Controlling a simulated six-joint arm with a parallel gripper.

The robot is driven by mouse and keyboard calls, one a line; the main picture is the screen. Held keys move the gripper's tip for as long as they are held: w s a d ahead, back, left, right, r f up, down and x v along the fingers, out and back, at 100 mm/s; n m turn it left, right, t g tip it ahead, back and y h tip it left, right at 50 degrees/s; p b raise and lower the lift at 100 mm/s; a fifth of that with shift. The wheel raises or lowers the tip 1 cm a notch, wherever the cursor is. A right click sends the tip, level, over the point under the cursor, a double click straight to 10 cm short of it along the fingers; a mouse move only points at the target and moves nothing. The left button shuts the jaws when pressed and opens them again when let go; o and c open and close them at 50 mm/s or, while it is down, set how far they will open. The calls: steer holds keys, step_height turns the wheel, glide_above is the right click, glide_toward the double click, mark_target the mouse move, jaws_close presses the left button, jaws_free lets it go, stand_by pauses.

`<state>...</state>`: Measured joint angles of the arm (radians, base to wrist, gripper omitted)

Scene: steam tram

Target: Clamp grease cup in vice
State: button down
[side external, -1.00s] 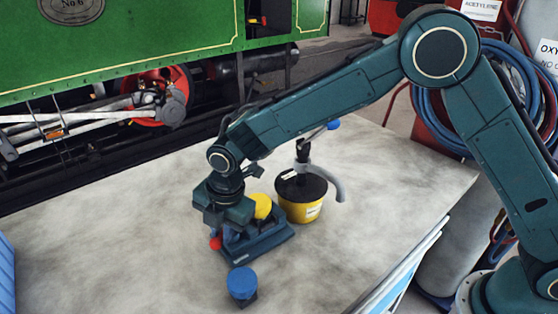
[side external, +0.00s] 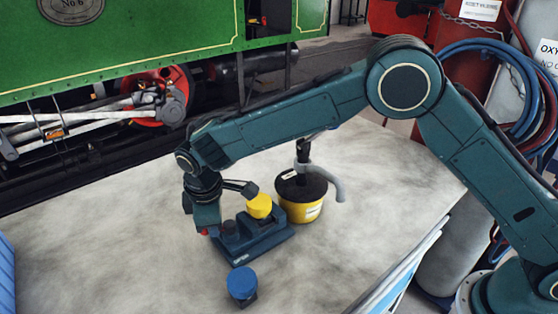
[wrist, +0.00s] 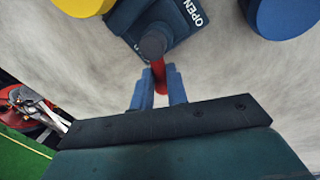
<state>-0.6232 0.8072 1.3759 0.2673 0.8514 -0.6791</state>
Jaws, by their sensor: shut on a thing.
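The dark teal vice (side external: 262,240) stands on the bench. A yellow-capped cup (side external: 259,206) sits upright at its far side, apparently between the jaws; its lower part is hidden. A blue-capped cup (side external: 242,282) stands apart on the bench in front of the vice. My gripper (wrist: 157,80) is shut on the red vice handle (wrist: 159,72), with a blue finger on each side of it. The handle joins a dark round screw end (wrist: 153,44) on the vice. In the side view my gripper (side external: 206,229) is at the vice's left end, where little of the handle shows.
A yellow tub with a black top (side external: 301,205) stands right behind the vice, with a grey curved hose or handle (side external: 335,180) on it. A blue crate (side external: 5,270) is at the left edge. The green tram (side external: 140,45) stands behind the bench.

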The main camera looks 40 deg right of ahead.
steer(key=shift+w+d+m+g+h, duration=0.15)
steer(key=shift+w+m, duration=0.15)
steer(key=shift+m, duration=0.8)
steer(key=shift+w+d+m+g+h, duration=0.15)
steer(key=shift+w+m, duration=0.15)
steer(key=shift+m, duration=0.8)
steer(key=c, duration=1.4)
jaws_free()
steer(key=shift+r, duration=0.1)
steer(key=r, duration=0.4)
steer(key=s+a+r, duration=0.1)
steer(key=r, duration=0.4)
steer(key=s+a+r, duration=0.1)
steer(key=r, duration=0.3)
steer(key=shift+r, duration=0.2)
steer(key=shift+w+d, duration=0.1)
